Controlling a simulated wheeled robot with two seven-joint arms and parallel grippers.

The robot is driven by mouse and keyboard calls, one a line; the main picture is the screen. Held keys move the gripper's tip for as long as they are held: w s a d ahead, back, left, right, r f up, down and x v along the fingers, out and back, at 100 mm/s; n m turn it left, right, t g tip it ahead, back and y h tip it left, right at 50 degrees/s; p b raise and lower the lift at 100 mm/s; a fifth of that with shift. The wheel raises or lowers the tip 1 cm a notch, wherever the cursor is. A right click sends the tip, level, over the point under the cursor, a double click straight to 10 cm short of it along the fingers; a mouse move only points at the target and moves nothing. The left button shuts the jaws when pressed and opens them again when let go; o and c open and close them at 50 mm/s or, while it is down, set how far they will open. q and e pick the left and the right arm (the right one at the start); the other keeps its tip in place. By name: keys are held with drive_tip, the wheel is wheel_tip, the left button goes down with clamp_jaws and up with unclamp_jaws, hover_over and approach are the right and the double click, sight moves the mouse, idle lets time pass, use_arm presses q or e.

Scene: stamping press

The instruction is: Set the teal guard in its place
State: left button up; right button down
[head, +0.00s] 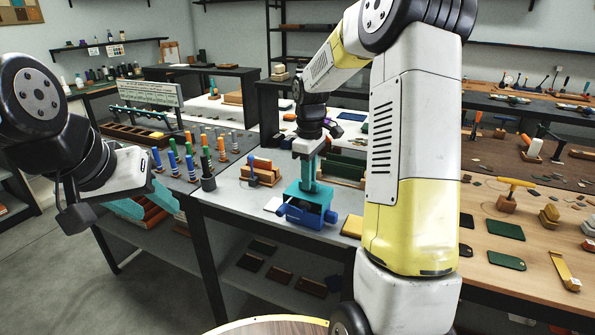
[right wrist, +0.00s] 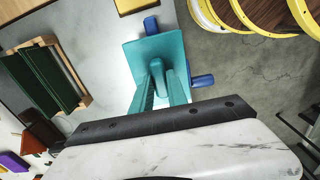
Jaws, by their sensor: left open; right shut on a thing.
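The teal guard (head: 309,195) is a flat block with an upright grip, directly over a blue press (head: 305,215) on the grey table. I cannot tell whether it is fully down on the press. My right gripper (head: 307,176), with teal fingers, points down and is shut on the guard's grip. In the right wrist view the guard's square plate (right wrist: 148,49) lies beyond the fingers, and blue parts of the press (right wrist: 201,80) stick out past its edges. My left gripper (head: 143,205) is open and empty at the left, away from the guard, beside the table with pegs.
A wooden holder (head: 262,173) stands left behind the press, and a rack with dark green plates (head: 343,165) stands behind it. A white card (head: 273,204) and a yellow-topped block (head: 352,226) lie close by. My right arm hides part of the table to the right.

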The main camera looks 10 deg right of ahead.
drive_tip(key=shift+f, duration=0.7)
drive_tip(key=c, duration=0.9)
unclamp_jaws()
drive_tip(key=shift+r, duration=0.1)
drive_tip(key=shift+r, duration=3.95)
drive_tip(key=s+a+r+m+t, duration=0.1)
drive_tip(key=s+r+m+t, duration=0.1)
drive_tip(key=s, duration=0.6)
drive_tip(key=s+a+r+m+t+y, duration=0.1)
drive_tip(key=s+m, duration=0.3)
drive_tip(key=s, duration=0.4)
drive_tip(key=s+a+r+m+t+y, duration=0.1)
drive_tip(key=s+a+r+m+t, duration=0.1)
drive_tip(key=s, duration=0.6)
drive_tip(key=shift+s+r+m+t, duration=0.25)
drive_tip(key=shift+r+m+t, duration=0.4)
drive_tip(key=shift+m, duration=0.25)
